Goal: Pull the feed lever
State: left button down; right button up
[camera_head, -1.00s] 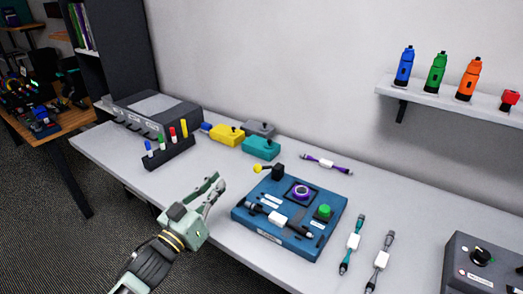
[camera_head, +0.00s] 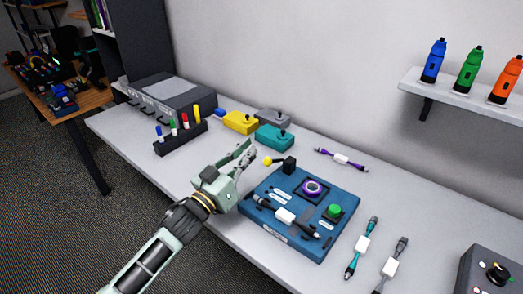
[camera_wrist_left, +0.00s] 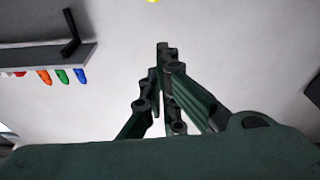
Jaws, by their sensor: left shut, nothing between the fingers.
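The feed lever (camera_head: 268,161) has a yellow ball knob on a short black arm. It comes out of a black block (camera_head: 289,164) at the back left of the blue panel (camera_head: 340,199). My left gripper (camera_head: 249,149) is shut and empty, its fingertips just left of the yellow knob and seemingly apart from it. In the left wrist view my fingers (camera_wrist_left: 162,52) are closed together, and a small yellow patch (camera_wrist_left: 153,1), perhaps the knob, shows at the top edge. My right gripper is not in view.
Yellow (camera_head: 240,122) and teal (camera_head: 273,137) boxes stand behind the gripper. Loose cables (camera_head: 362,248) lie right. A control box (camera_head: 490,270) stands front right.

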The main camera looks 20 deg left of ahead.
pick_arm(q)
jog(key=p+x, duration=0.1)
jog(key=x, duration=0.5)
jog(key=f, duration=0.4)
jog(key=shift+s+d, duration=0.15)
jog(key=shift+s, duration=0.15)
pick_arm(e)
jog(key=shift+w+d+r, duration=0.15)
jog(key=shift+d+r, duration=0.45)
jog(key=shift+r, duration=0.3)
